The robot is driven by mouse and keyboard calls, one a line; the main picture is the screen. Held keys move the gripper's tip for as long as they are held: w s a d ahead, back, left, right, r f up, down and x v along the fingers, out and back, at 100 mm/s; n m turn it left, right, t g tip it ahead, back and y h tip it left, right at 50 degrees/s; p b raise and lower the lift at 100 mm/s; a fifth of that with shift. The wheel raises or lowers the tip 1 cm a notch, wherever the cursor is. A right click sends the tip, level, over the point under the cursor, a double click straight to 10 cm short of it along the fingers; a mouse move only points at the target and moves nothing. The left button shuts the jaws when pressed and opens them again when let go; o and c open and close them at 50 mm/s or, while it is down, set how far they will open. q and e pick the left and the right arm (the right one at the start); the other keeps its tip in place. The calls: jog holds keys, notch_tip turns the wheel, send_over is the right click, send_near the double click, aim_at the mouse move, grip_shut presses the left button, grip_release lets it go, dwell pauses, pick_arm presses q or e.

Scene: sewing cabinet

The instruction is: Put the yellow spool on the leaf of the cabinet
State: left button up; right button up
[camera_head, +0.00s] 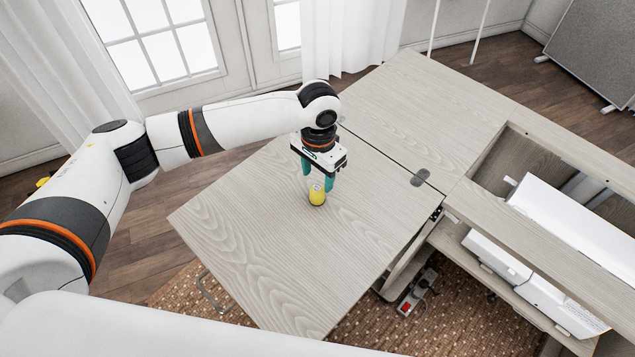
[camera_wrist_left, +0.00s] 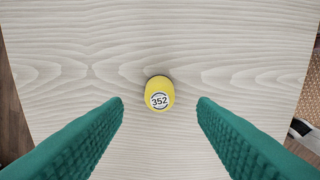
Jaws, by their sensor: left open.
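The yellow spool (camera_head: 317,195) stands upright on the wood-grained leaf (camera_head: 265,235) of the cabinet. In the left wrist view the spool (camera_wrist_left: 160,93) shows its top with a white label reading 352, centred between the fingers. My left gripper (camera_head: 318,181), with green fingers, points down just above and behind the spool. In the left wrist view its fingers (camera_wrist_left: 160,112) are wide apart, one on each side of the spool's line, and I see no contact with it. My right gripper is not in view.
The cabinet top (camera_head: 430,100) joins the leaf at a hinge (camera_head: 420,177). On the right, an open cabinet section holds a white machine (camera_head: 570,225). The leaf around the spool is clear.

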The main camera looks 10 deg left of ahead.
pick_arm(q)
notch_tip(320, 180, up, 7)
dwell(0.3)
dwell(0.5)
